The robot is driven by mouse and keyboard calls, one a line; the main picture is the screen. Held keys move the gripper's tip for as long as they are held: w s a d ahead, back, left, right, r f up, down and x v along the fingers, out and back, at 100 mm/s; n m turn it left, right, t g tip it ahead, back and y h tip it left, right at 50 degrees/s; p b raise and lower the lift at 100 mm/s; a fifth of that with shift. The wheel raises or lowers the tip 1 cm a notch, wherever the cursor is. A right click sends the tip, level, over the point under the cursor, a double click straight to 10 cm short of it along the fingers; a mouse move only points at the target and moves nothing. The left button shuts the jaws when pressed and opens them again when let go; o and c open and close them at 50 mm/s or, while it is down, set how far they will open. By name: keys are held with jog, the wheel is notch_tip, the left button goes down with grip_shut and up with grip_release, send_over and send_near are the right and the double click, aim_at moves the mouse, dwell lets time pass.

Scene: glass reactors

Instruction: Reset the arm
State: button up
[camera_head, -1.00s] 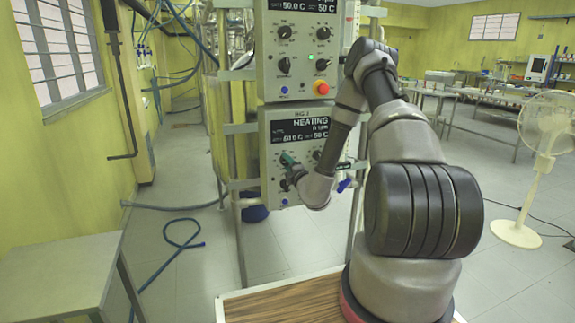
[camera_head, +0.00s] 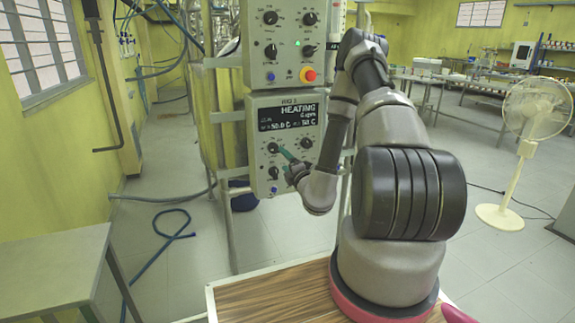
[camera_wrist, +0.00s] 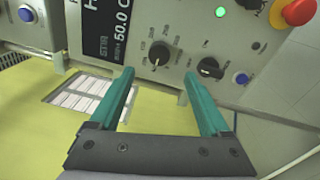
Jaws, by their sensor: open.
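My gripper (camera_head: 283,150) is in front of the lower control box (camera_head: 262,125), by its left knobs. In the wrist view my gripper (camera_wrist: 159,73) is open, with two green fingers spread apart and nothing held. A black knob (camera_wrist: 160,52) shows just beyond the gap between the fingertips; I cannot tell whether they touch the panel. A second knob (camera_wrist: 208,67) and a blue button (camera_wrist: 242,78) lie to its right. The box's display (camera_head: 287,117) reads HEATING. My arm hides the box's lower right part in the head view.
An upper control box (camera_head: 291,15) with a red button (camera_head: 308,74) is mounted above on metal rails. A grey table (camera_head: 55,262) stands at lower left, a blue hose (camera_head: 165,240) lies on the floor, and a fan (camera_head: 525,150) stands at right.

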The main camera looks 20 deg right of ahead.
jog(key=shift+s+d, duration=0.1)
jog(key=shift+s, duration=1)
